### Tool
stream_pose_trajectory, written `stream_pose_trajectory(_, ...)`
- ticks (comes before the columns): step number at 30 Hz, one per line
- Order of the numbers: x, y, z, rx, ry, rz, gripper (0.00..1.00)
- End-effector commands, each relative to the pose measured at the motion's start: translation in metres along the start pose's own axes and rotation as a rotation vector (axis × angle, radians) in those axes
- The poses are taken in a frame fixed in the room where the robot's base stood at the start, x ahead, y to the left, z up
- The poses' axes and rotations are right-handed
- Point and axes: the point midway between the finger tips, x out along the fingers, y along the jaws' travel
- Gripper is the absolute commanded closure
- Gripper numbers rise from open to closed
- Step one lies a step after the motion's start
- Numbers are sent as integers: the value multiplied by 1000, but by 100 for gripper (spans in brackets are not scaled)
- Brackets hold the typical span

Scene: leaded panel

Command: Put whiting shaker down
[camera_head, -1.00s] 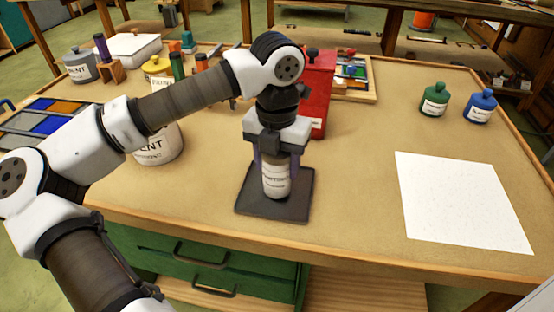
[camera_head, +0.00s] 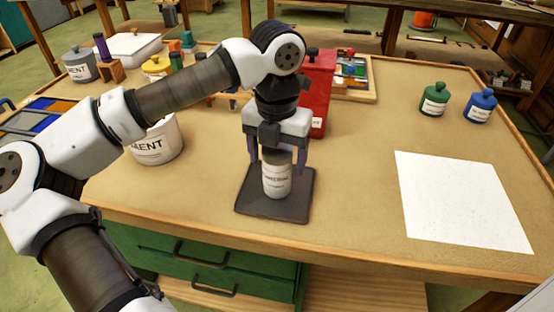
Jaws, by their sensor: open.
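The whiting shaker (camera_head: 277,180) is a small whitish cylinder with a dark top and a printed label. It stands upright on a dark square mat (camera_head: 255,207) near the front edge of the bench. My gripper (camera_head: 277,160) is above it, pointing down, with its fingers open on either side of the shaker's upper part. A gap shows between the fingers and the shaker. The gripper hides part of the shaker's top.
A red box (camera_head: 318,92) stands close behind my gripper. A large white tub (camera_head: 158,143) is to the left. A white sheet (camera_head: 462,202) lies at right, with green (camera_head: 434,100) and blue (camera_head: 480,107) jars behind it. The bench between mat and sheet is clear.

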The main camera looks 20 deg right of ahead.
Motion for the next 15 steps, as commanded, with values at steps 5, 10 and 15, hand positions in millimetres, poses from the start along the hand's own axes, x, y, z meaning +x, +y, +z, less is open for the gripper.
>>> stream_pose_trajectory(5,-40,0,1,-2,-3,4,25)
stream_pose_trajectory(10,-75,0,0,0,-2,3,25)
stream_pose_trajectory(15,-98,0,0,-1,-1,1,25)
